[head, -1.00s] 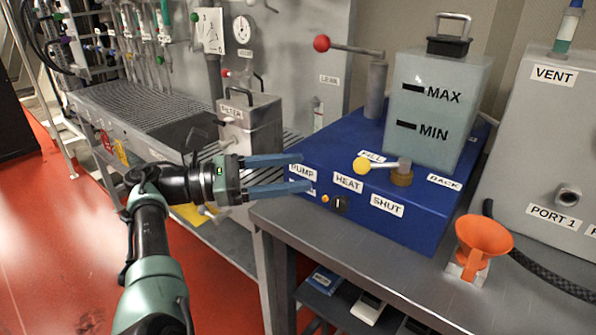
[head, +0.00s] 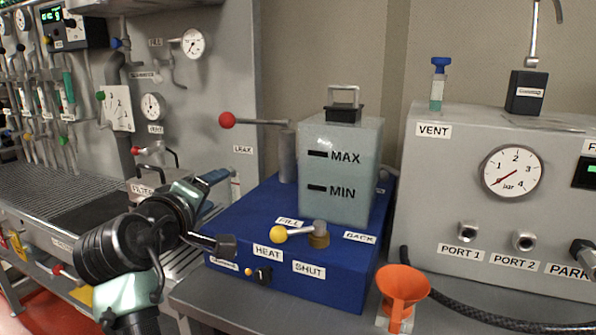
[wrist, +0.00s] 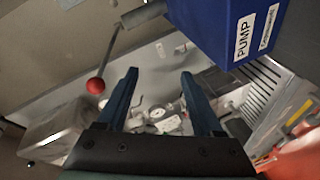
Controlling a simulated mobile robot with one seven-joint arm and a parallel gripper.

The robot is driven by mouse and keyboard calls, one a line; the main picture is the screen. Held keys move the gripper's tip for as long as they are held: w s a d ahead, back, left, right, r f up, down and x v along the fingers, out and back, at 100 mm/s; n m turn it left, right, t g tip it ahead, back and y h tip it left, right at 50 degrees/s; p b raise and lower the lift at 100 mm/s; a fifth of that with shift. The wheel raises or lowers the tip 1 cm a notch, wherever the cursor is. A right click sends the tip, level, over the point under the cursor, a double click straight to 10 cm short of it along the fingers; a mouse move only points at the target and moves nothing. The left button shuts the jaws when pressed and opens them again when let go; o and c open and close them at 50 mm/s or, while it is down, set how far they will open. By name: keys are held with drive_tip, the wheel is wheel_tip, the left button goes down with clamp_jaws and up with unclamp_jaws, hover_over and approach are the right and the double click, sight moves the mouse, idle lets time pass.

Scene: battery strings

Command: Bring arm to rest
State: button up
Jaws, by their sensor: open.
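My gripper (head: 214,180) is raised in front of the left end of the blue unit (head: 330,285) in the head view. My own arm links hide part of it. In the wrist view my gripper (wrist: 160,75) shows two blue fingers spread apart with nothing between them. My arm is folded, with its dark elbow and wrist links at lower left in the head view.
The blue unit carries a translucent tank (head: 340,190), a yellow-knobbed lever (head: 279,235) and a red-knobbed lever (head: 227,120). An orange funnel (head: 402,294) stands at the bench front. A grey port box (head: 455,175) is at right.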

drive_tip(key=s+d+r+m+t+y, duration=0.1)
drive_tip(key=s+d+r+m+t, duration=0.55)
drive_tip(key=s+r, duration=0.65)
drive_tip(key=s+d+r+m+t+y, duration=0.1)
drive_tip(key=s+d+r+m+t, duration=0.4)
drive_tip(key=s+d+r, duration=0.55)
drive_tip(key=s+a+r+p, duration=0.1)
drive_tip(key=r+p, duration=0.9)
drive_tip(key=s+a+r+p, duration=0.1)
drive_tip(key=s+r+p, duration=0.1)
drive_tip(key=r+p, duration=0.8)
drive_tip(key=shift+a+r+p, duration=0.25)
drive_tip(key=shift+r+p, duration=0.1)
drive_tip(key=shift+p, duration=0.05)
